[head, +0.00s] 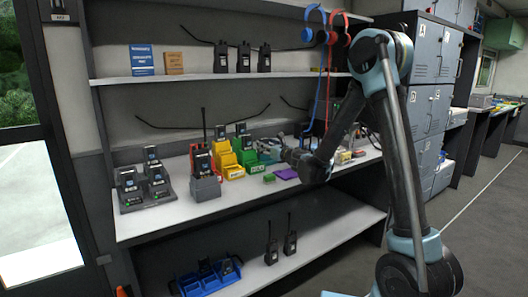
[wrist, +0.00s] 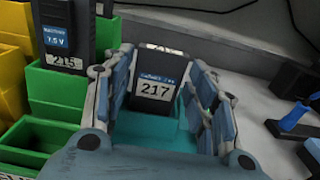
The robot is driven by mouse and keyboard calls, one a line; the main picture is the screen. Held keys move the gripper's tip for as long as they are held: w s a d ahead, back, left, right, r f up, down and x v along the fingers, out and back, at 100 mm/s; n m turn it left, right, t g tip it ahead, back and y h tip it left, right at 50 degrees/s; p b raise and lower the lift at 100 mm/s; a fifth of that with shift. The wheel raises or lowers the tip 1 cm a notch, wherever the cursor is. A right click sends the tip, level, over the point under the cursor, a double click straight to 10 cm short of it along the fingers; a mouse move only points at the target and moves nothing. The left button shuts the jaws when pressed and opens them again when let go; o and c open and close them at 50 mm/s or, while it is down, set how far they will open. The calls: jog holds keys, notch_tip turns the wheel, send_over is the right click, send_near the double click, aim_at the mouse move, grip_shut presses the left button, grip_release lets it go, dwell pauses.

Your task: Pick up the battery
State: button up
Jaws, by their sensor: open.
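A dark battery (wrist: 155,73) with a white label reading 217 stands upright in a teal holder (wrist: 178,127) in the wrist view. My gripper (wrist: 158,62) is open, with one finger on each side of this battery. I cannot tell whether the fingers touch it. In the head view my gripper (head: 270,148) is over the middle shelf, right of the green bins, and the battery between its fingers is not clear. Another dark battery (wrist: 67,32), labelled 215, stands in a green bin (wrist: 58,85) to the left.
Yellow bins (head: 226,160) and a grey charger with a radio (head: 203,172) stand farther left on the middle shelf (head: 245,192). Blue-handled items (wrist: 293,117) lie right of the gripper.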

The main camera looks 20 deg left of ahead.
jog(key=shift+x, duration=1.15)
jog(key=shift+c, duration=0.2)
jog(key=c, duration=0.9)
jog(key=shift+r, duration=0.1)
jog(key=shift+c, duration=0.2)
notch_tip(320, 180, up, 10)
jog(key=shift+f, duration=0.1)
